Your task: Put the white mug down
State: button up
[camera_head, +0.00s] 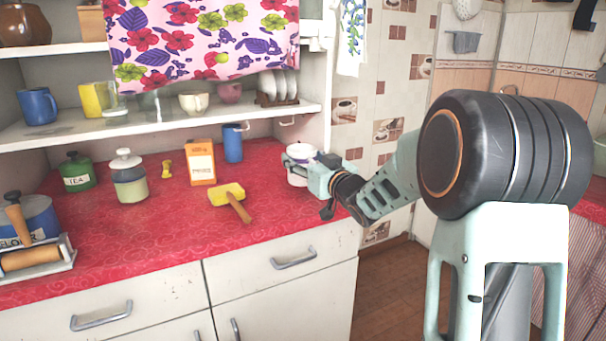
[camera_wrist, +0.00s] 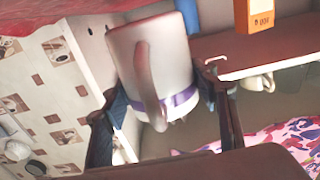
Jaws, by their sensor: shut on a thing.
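The white mug (camera_wrist: 165,55) has a purple band near one end and a handle facing the wrist camera. My gripper (camera_wrist: 158,88) has a dark finger on each side of the mug and is shut on it. In the head view the mug (camera_head: 298,179) appears upright at the right end of the red counter (camera_head: 150,240), partly hidden by my gripper (camera_head: 308,165). I cannot tell whether its base touches the counter.
A lidded jar (camera_head: 129,180) and a green tea tin (camera_head: 77,172) are farther left. The shelf (camera_head: 150,122) overhangs the back. The front middle counter is clear.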

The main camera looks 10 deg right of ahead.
jog(key=shift+w+d+f+b, duration=0.1)
jog(key=shift+w+f+b, duration=0.1)
jog(key=shift+f, duration=0.75)
jog(key=shift+w+d+f+b, duration=0.1)
jog(key=shift+f+b, duration=0.1)
jog(key=shift+f, duration=0.7)
jog(key=shift+f, duration=0.1)
jog(key=shift+f, duration=0.15)
jog(key=o, duration=1.4)
jog(key=shift+s+r, duration=0.1)
jog(key=shift+r, duration=0.15)
jog(key=v, duration=1.2)
jog(key=shift+p, duration=0.45)
